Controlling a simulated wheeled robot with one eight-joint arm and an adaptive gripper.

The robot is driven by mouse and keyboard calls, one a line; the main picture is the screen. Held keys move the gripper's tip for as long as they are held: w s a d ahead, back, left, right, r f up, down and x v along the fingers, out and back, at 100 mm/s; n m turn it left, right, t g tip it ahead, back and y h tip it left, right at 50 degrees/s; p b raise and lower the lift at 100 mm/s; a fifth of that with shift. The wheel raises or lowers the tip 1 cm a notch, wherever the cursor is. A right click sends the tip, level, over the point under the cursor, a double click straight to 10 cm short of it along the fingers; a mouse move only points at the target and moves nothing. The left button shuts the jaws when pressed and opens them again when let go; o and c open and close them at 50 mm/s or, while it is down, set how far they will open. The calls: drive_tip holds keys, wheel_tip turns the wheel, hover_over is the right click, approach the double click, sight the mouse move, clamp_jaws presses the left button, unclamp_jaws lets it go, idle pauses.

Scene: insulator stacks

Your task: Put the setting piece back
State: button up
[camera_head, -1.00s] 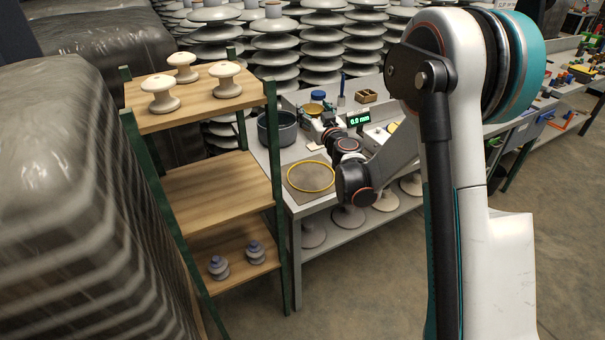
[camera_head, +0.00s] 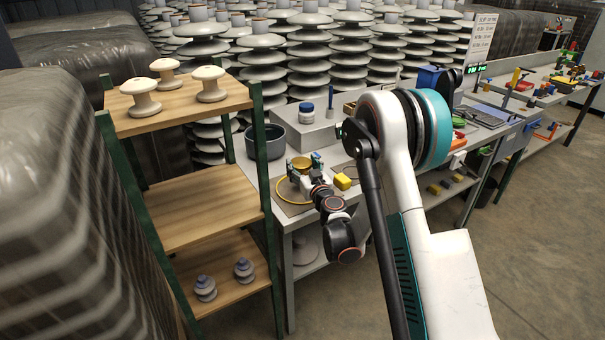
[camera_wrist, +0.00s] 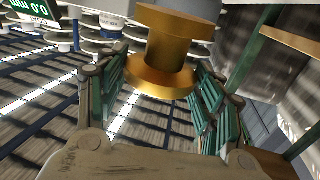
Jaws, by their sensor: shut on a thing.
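The setting piece appears to be a brass-coloured spool with wide flanges (camera_wrist: 165,75). In the wrist view it is between the green-padded fingers of my gripper (camera_wrist: 160,88), which is shut on it. A grey part overlaps its top edge. In the head view my gripper (camera_head: 304,172) is above the near left part of the workbench, with the brass piece (camera_head: 301,162) at its fingers. A yellow ring (camera_head: 278,198) lies on a grey-brown mat below it, partly hidden by my arm.
The wooden shelf rack (camera_head: 205,205) stands close left, holding white spools and small grey insulators. My arm hides the bench middle.

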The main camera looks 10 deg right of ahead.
sight(303, 173)
drive_tip(key=shift+f, duration=0.85)
drive_tip(key=shift+f, duration=0.4)
drive_tip(key=shift+f, duration=0.25)
drive_tip(key=o, duration=1.5)
drive_tip(key=shift+c, duration=0.2)
drive_tip(key=shift+r, duration=0.15)
